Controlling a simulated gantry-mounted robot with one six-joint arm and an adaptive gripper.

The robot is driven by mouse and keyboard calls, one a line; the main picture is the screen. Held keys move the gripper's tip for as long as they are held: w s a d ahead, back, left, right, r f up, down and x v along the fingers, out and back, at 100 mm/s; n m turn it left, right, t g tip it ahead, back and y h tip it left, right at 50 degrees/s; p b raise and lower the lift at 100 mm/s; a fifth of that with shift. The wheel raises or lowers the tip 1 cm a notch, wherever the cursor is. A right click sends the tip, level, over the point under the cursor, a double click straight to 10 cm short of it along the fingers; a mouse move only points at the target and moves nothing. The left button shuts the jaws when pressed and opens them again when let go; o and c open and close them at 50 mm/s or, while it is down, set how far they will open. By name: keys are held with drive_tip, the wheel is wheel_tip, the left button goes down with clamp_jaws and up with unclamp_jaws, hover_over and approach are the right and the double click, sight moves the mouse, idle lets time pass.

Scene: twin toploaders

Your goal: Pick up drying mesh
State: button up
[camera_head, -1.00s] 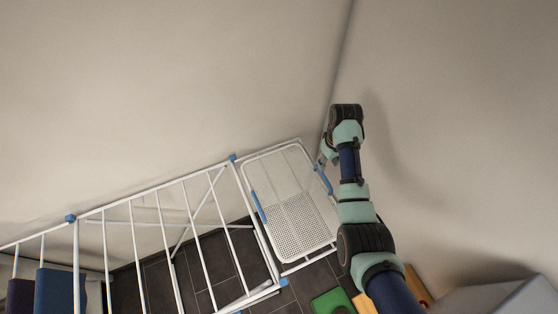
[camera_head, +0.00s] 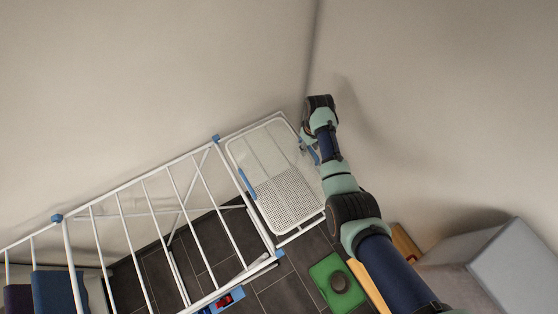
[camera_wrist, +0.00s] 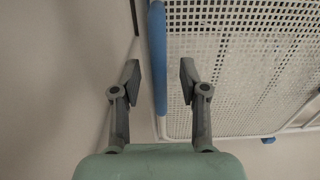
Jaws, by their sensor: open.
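The drying mesh (camera_head: 291,203) is a white perforated panel with a pale rim and blue side handles. It rests on the right end of the white drying rack (camera_head: 133,214). My gripper (camera_head: 309,146) is at the mesh's right edge in the head view, partly hidden by my arm. In the wrist view the mesh (camera_wrist: 235,65) fills the upper right. My open gripper (camera_wrist: 158,78) has its two fingers on either side of the blue handle (camera_wrist: 157,60), with no visible contact.
Beige walls meet in a corner close behind the rack. On the dark tiled floor are a green box (camera_head: 330,285) with a round dark top, a blue and red item (camera_head: 226,300) and a wooden piece (camera_head: 405,243). A grey box (camera_head: 495,265) stands at the right.

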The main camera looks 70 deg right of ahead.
clamp_jaws()
drive_tip(key=shift+r, duration=0.1)
